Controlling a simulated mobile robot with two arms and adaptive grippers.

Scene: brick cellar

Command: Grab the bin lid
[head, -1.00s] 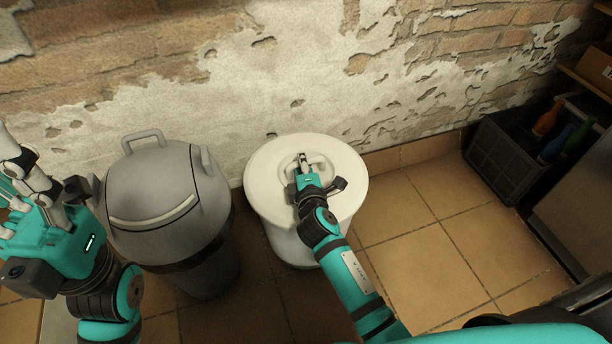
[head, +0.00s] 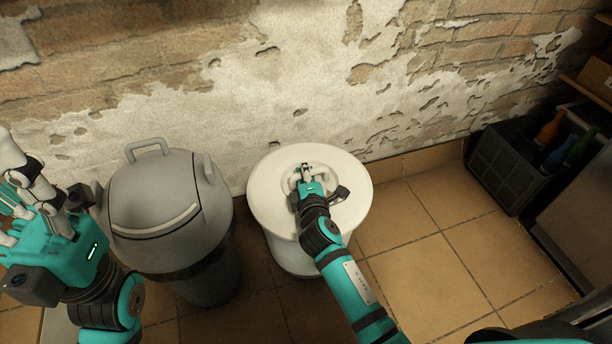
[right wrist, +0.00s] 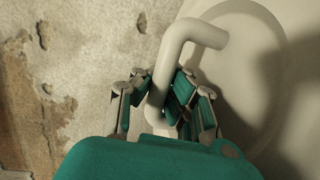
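The white round bin lid (head: 345,190) lies on a white bin (head: 292,256) by the wall. Its looped handle shows between my fingers in the right wrist view (right wrist: 178,48). My right gripper (head: 304,174) is at this handle, pointing down, with fingers on both sides of it. Whether they are tight on it is not clear. My left gripper (head: 22,190) is raised at the left edge, fingers spread and empty, away from the lid.
A grey bin with a domed lid (head: 160,190) stands left of the white bin. A dark crate with bottles (head: 505,165) stands on the right by the wall. The tiled floor (head: 430,235) between is clear. The brick wall (head: 300,80) is close behind.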

